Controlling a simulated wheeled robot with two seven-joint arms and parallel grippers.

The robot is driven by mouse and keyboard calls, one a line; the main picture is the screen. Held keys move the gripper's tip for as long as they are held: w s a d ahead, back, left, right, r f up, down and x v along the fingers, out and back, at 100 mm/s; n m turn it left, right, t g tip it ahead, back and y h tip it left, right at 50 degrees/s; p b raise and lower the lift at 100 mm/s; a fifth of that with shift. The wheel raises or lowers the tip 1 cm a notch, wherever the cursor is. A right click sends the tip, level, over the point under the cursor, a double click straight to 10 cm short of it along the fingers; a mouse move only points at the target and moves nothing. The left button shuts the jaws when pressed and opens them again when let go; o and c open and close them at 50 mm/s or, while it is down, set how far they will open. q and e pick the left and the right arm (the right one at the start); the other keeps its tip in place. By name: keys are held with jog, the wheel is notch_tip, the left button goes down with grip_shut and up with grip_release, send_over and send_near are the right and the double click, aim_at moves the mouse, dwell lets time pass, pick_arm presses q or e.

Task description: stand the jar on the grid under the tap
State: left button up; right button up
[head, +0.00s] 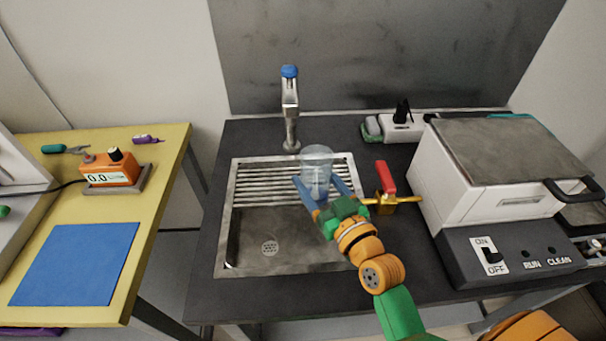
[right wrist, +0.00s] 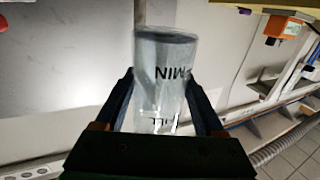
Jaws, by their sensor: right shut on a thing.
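The clear jar (head: 316,160) is upright in the head view, in front of the right part of the metal grid (head: 262,188) at the back of the sink. Whether its base touches the grid is hidden by my gripper. The tap (head: 291,110), with a blue top, stands behind the grid, to the left of the jar. My right gripper (head: 322,188) is shut on the jar, one blue finger on each side. In the right wrist view the jar (right wrist: 165,80) sits between the fingers and shows MIN and partly hidden lettering. My left gripper is not in view.
A red-handled brass valve (head: 386,185) is close right of the gripper. A white machine (head: 480,180) with a grey lid stands farther right. The sink basin (head: 290,240) in front is empty. A yellow table (head: 150,200) with an orange scale (head: 110,170) is at left.

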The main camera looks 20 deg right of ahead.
jog(key=w+f+b, duration=0.1)
jog(key=w+f, duration=0.1)
jog(key=w, duration=0.1)
jog(key=w+a+f+b, duration=0.1)
jog(key=w+f, duration=0.1)
jog(key=w, duration=0.2)
jog(key=w+f+b, duration=0.1)
jog(key=w+f, duration=0.1)
jog(key=w, duration=0.1)
jog(key=shift+w+a+f, duration=0.15)
jog(key=shift+w+a, duration=0.05)
jog(key=shift+w, duration=0.1)
jog(key=o, duration=1.5)
jog(key=shift+f, duration=0.1)
jog(key=shift+c, duration=0.2)
jog(key=shift+r, duration=0.2)
jog(key=s, duration=0.5)
jog(key=s+d, duration=0.1)
jog(key=s, duration=0.1)
jog(key=shift+s+p, duration=0.3)
jog(key=shift+p, duration=0.1)
